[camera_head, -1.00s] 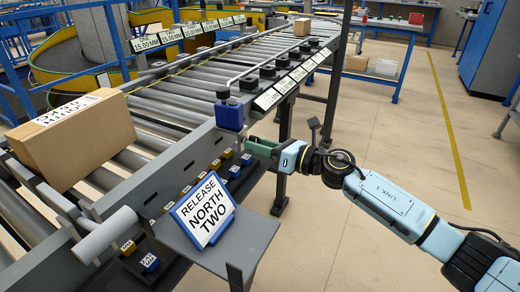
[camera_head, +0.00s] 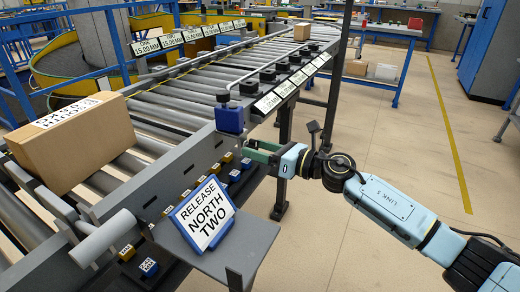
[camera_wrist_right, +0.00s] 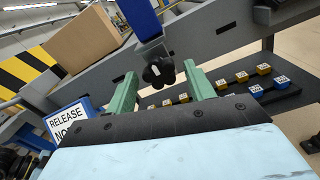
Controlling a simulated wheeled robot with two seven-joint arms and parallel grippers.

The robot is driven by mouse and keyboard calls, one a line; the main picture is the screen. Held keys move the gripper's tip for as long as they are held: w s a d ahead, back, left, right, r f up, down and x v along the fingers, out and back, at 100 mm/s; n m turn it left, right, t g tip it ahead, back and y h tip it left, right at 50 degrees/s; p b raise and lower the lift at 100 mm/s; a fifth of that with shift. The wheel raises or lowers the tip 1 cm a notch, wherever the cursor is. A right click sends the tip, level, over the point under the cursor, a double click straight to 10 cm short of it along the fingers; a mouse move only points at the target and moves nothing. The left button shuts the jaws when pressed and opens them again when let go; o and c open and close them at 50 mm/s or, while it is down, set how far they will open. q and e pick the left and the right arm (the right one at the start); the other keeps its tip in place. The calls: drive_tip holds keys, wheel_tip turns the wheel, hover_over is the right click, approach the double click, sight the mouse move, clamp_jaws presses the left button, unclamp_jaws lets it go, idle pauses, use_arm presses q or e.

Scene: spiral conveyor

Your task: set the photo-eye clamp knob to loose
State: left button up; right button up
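The blue photo-eye housing (camera_head: 229,118) stands on the conveyor's near side rail, with a black cap on top. In the right wrist view a black lobed knob with a white mark (camera_wrist_right: 158,73) sits below the blue post (camera_wrist_right: 141,18). My right gripper (camera_head: 246,152) is beside the rail, just below and right of the housing. In the wrist view its green fingers (camera_wrist_right: 161,84) are open, one on each side of the knob, with nothing seen held between them. Whether a finger touches the knob cannot be told. The knob is not clearly visible in the head view. My left gripper is not in view.
A "RELEASE NORTH TWO" sign (camera_head: 203,212) stands on a grey shelf in front of the conveyor. A row of blue and yellow labelled blocks (camera_wrist_right: 243,82) lies below the rail. A cardboard box (camera_head: 75,143) rests on the rollers. Open floor lies to the right.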

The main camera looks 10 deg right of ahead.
drive_tip(key=shift+s+d, duration=0.15)
drive_tip(key=shift+d, duration=0.15)
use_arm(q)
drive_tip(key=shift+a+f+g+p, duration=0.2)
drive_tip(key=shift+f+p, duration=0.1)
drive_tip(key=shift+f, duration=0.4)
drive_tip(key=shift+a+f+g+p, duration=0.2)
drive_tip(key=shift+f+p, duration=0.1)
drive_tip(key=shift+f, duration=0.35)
use_arm(e)
drive_tip(key=v, duration=1.2)
drive_tip(key=shift+s+d, duration=0.25)
drive_tip(key=shift+d, duration=0.05)
